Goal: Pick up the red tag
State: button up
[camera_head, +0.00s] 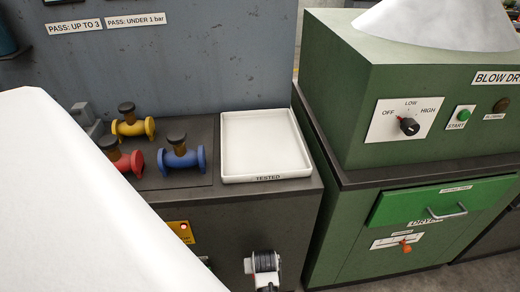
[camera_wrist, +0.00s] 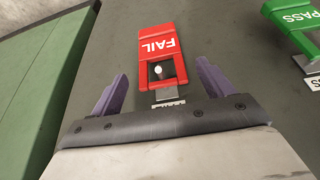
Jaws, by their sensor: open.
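The red tag (camera_wrist: 158,42), marked FAIL, shows in the wrist view against a dark grey surface. It has a cut-out window at its lower end with a small pale round peg showing in it. A small label plate lies just below it, partly hidden by my gripper's body. My gripper (camera_wrist: 162,68) is open, with one purple finger on each side of the tag and visible gaps between. Nothing is between the fingers except the view of the tag; I cannot tell how far it lies beyond them. I do not see the red tag in the head view.
A green PASS tag (camera_wrist: 294,22) is to the right in the wrist view. In the head view, yellow (camera_head: 133,127), red (camera_head: 122,158) and blue (camera_head: 181,157) flanged spools stand left of a white empty tray (camera_head: 265,145) marked TESTED. A green dryer (camera_head: 345,95) stands at right.

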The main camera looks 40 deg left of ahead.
jog(key=shift+x, duration=1.8)
jog(key=shift+s, duration=0.1)
jog(key=c, duration=1.1)
jog(key=shift+o, duration=0.2)
jog(key=shift+r, duration=0.1)
